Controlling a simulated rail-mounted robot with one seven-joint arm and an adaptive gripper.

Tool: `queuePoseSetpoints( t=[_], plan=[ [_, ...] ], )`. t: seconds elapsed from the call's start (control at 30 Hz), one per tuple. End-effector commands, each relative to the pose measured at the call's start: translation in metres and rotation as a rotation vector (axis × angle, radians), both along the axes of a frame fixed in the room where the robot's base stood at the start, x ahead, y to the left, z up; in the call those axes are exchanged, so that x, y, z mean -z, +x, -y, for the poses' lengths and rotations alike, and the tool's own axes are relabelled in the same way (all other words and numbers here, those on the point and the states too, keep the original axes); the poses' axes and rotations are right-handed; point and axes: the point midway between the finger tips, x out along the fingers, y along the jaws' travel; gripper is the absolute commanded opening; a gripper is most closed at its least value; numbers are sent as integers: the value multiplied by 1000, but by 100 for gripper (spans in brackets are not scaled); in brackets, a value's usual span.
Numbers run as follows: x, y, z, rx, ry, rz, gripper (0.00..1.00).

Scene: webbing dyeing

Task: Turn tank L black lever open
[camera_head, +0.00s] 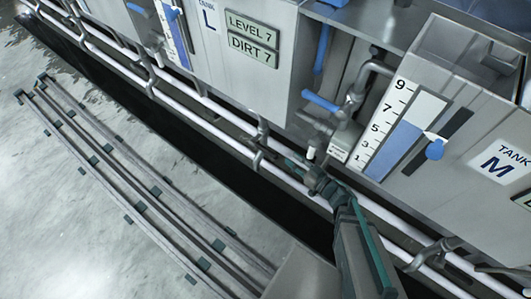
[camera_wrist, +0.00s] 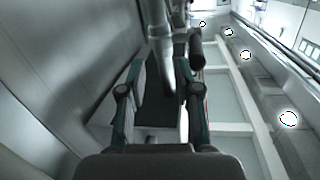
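Tank L (camera_head: 285,28) is the grey box at the top of the head view, with level and dirt plates both reading 7. My gripper (camera_head: 298,166) is low in front of the pipework between tank L and tank M. In the wrist view my gripper (camera_wrist: 158,72) has its fingers spread apart, with nothing clearly held. A dark cylindrical handle (camera_wrist: 196,48), probably the black lever, stands just beyond and beside the right finger. A pale vertical pipe (camera_wrist: 161,45) shows between the fingers. I cannot make out the black lever clearly in the head view.
Tank M (camera_head: 470,150) with its level gauge (camera_head: 405,125) stands to the right. A blue handle (camera_head: 320,102) juts out above my gripper. White rails (camera_head: 205,116) run along the tank fronts. A dark trough and a grey floor rack (camera_head: 140,190) lie at the left.

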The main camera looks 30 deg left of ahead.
Motion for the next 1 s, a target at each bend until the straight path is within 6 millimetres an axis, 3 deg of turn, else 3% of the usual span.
queuePoseSetpoints(
  t=[0.1,0.23,0.47,0.8,1.0],
  plan=[
    [-10,-22,-7,-108,64,-32,33],
    [-15,-33,-10,-163,92,-51,33],
    [-15,-34,-29,-170,97,-53,33],
    [-14,-30,-86,-169,96,-51,33],
    [-15,-28,-108,-166,97,-52,33]
  ],
)
